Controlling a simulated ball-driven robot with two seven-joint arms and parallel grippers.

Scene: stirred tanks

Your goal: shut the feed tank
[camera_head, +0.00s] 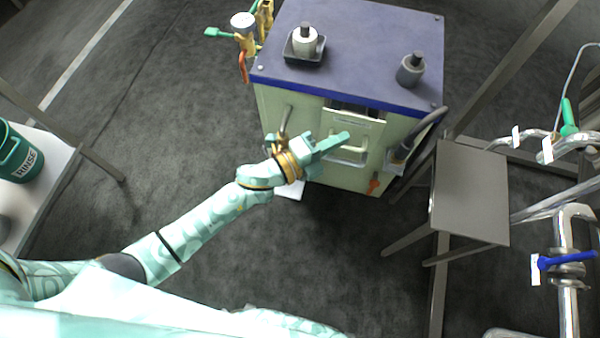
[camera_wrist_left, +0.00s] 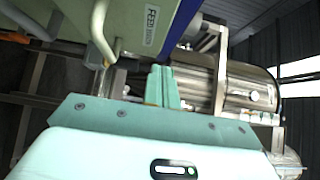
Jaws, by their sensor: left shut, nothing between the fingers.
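The feed tank is a pale green box with a dark blue top (camera_head: 345,45) in the upper middle of the head view. A pale panel (camera_head: 359,125) with a bar handle (camera_head: 347,157) is on its front, and a dark gap shows along the panel's top edge. In the left wrist view the panel with a FEED label (camera_wrist_left: 152,22) and a pale handle (camera_wrist_left: 101,38) are close by. My left gripper (camera_head: 343,138) is shut and empty, in front of the panel near the handle; I cannot tell if it touches. Its closed fingers (camera_wrist_left: 165,86) show in the wrist view. My right gripper is out of view.
Two small bottles (camera_head: 305,40) (camera_head: 410,68) stand on the tank top. A grey side table (camera_head: 470,190) and pipes with a blue-handled valve (camera_head: 567,262) are at the right. A green RINSE bucket (camera_head: 18,160) is at the left. Open floor (camera_head: 330,260) lies in front.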

